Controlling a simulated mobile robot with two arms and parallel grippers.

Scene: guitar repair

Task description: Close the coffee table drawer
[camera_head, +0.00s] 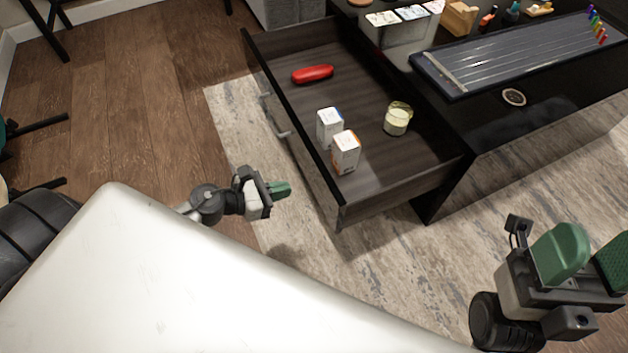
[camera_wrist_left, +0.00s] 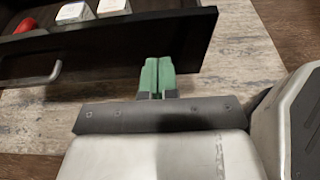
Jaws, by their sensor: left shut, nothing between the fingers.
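The black coffee table (camera_head: 450,195) has its dark wooden drawer (camera_head: 385,170) pulled well out toward the left. The drawer's front panel (camera_head: 300,140) has a metal handle (camera_head: 273,116) on its outer face. My left gripper (camera_head: 282,189) is shut and empty. It is outside the drawer, near the front panel's nearer end. In the left wrist view, its green fingertips (camera_wrist_left: 158,66) point at the panel (camera_wrist_left: 110,42), and the handle (camera_wrist_left: 38,78) is off to the left. I cannot tell whether they touch. My right gripper (camera_head: 588,257) is open and empty at the lower right.
The drawer holds a red case (camera_head: 312,74), two small white boxes (camera_head: 329,127) (camera_head: 346,152) and a jar (camera_head: 397,119). A guitar-repair board (camera_head: 520,55) and small tools lie on the tabletop. A rug (camera_head: 235,110) lies under the table. Wooden floor is free at the left.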

